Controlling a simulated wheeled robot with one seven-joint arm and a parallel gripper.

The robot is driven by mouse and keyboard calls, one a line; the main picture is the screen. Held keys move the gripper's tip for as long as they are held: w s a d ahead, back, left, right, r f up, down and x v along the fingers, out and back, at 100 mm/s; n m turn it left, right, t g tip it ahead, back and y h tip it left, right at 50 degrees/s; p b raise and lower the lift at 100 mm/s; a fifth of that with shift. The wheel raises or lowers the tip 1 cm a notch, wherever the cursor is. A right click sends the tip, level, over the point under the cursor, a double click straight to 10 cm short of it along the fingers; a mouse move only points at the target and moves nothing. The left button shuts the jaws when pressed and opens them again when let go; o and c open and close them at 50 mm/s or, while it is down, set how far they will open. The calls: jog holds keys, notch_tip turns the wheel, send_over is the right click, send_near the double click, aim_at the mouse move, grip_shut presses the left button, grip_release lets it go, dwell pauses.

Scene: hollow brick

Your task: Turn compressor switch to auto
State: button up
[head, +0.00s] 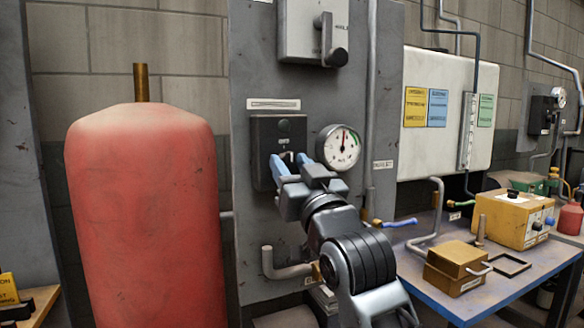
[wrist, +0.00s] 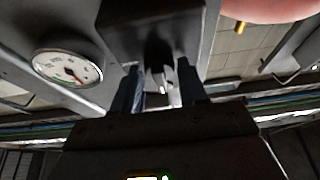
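The dark switch box (head: 265,135) is mounted on the grey panel, left of a round white gauge. It also shows in the wrist view (wrist: 150,18), at the top centre. My gripper (head: 289,160) is at the lower part of this box, its blue fingers pointing at it. In the wrist view my gripper (wrist: 160,74) has its two fingers spread, with the switch's dark knob (wrist: 158,50) between and just beyond the tips. I see no clear contact of the fingers with the knob. The switch's setting and markings are too small or hidden to read.
The gauge (head: 338,147) is close to the right of my gripper. A red tank (head: 145,215) stands at the left. A lever box (head: 313,30) is above. A pipe (head: 285,268) juts out below. A blue-edged workbench (head: 480,300) with boxes is at the right.

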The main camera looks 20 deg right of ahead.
jog(key=c, duration=0.7)
jog(key=shift+o, duration=0.2)
jog(key=shift+m, duration=0.3)
jog(key=m+h+b, duration=0.1)
jog(key=m, duration=0.1)
jog(key=m+h+b, duration=0.1)
jog(key=m, duration=0.2)
jog(key=shift+a+f+h, duration=0.15)
jog(key=shift+a+h, duration=0.05)
jog(key=shift+h, duration=0.2)
jog(key=m+g+h+b, duration=0.1)
jog(key=m+b, duration=0.1)
jog(key=m, duration=0.1)
jog(key=m+g+h+b, duration=0.1)
jog(key=m+h+b, duration=0.1)
jog(key=m, duration=0.2)
jog(key=m+g+b, duration=0.1)
jog(key=m, duration=0.1)
jog(key=m+g+h+b, duration=0.1)
jog(key=m, duration=0.2)
jog(key=shift+r+m+b, duration=0.2)
jog(key=shift+m+b, duration=0.1)
jog(key=shift+b, duration=0.05)
jog(key=shift+r+m+g+b, duration=0.1)
jog(key=shift+m+g+b, duration=0.55)
jog(key=shift+m, duration=1.45)
jog(key=shift+g, duration=0.25)
